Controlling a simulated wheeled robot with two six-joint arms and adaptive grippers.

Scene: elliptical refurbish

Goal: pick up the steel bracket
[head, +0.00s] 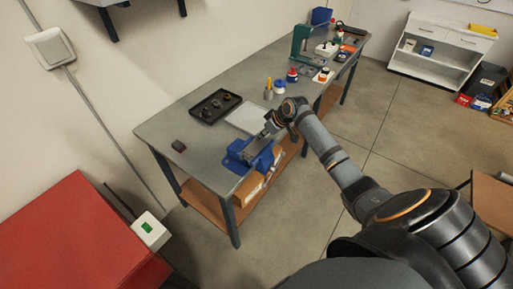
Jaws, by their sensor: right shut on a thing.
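My right gripper (269,126) reaches in from the right over the front edge of the workbench, just above the blue vise (248,153). It is shut on a small grey piece, which I take to be the steel bracket (262,134). The piece is mostly hidden by the fingers and is too small to show its shape. I cannot tell whether it touches the vise. My left gripper is not in view.
The grey workbench (203,146) holds a black tray (214,106) with small parts, a light flat plate (247,119), several bottles and a green press (301,45). A red cabinet (75,240) stands at lower left.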

